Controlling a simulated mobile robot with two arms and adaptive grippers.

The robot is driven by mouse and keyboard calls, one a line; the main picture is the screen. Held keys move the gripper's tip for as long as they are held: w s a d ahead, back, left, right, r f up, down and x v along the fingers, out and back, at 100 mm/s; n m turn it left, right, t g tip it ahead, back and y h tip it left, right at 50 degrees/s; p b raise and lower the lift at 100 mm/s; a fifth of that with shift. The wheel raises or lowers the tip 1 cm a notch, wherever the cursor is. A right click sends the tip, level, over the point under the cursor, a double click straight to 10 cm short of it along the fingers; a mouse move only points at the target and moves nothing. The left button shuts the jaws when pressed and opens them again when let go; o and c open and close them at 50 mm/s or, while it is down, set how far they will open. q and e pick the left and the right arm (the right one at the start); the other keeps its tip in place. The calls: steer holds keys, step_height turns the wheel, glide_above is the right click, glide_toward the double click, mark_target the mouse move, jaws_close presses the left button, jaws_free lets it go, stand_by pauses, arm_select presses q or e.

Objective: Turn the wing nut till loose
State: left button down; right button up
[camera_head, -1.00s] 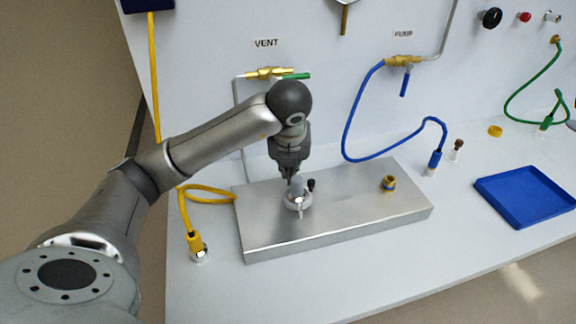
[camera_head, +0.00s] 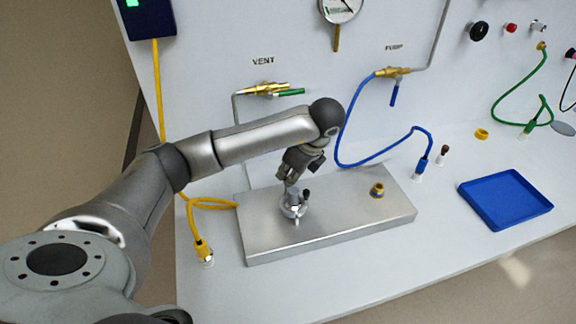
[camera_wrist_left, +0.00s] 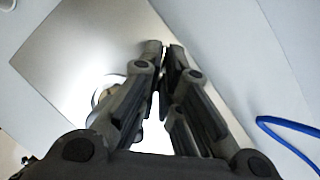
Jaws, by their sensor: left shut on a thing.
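A small silvery clamp ring (camera_head: 294,210) with a stub in its middle sits on the left part of a metal block. A dark-tipped piece stands at its right side. My left gripper (camera_head: 288,183) reaches down to the clamp from above and behind, tilted. Its fingers (camera_wrist_left: 164,48) are nearly together in the left wrist view, shut on the wing nut, which they mostly hide. The pale clamp ring (camera_wrist_left: 104,92) shows partly behind the left finger there. I cannot make out the nut's angle or looseness. My right gripper is not in view.
The metal block (camera_head: 345,218) also bears a brass fitting (camera_head: 377,190). A yellow hose (camera_head: 212,204) lies left of the block, and a blue hose (camera_head: 365,163) behind and right. A blue tray (camera_head: 506,200) lies far right. The bench before the block is clear.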

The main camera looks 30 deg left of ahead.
arm_select(q)
steer(key=n+g+p, duration=0.1)
steer(key=n, duration=0.1)
steer(key=n+p, duration=0.1)
steer(key=n, duration=0.1)
steer(key=shift+w+r+n+g+p, duration=0.2)
steer(key=shift+n+g+p, duration=0.15)
steer(key=shift+n+g, duration=0.05)
steer(key=n+g+h+p, duration=0.1)
steer(key=n, duration=0.2)
steer(key=shift+w+a+f, duration=0.1)
steer(key=shift+w+n+g+h+p, duration=0.1)
steer(key=shift+n+g+h+p, duration=0.3)
steer(key=shift+n, duration=0.8)
steer(key=shift+f, duration=0.1)
steer(key=c, duration=1.6)
jaws_free()
steer(key=shift+c, duration=0.2)
steer(key=v, duration=1.2)
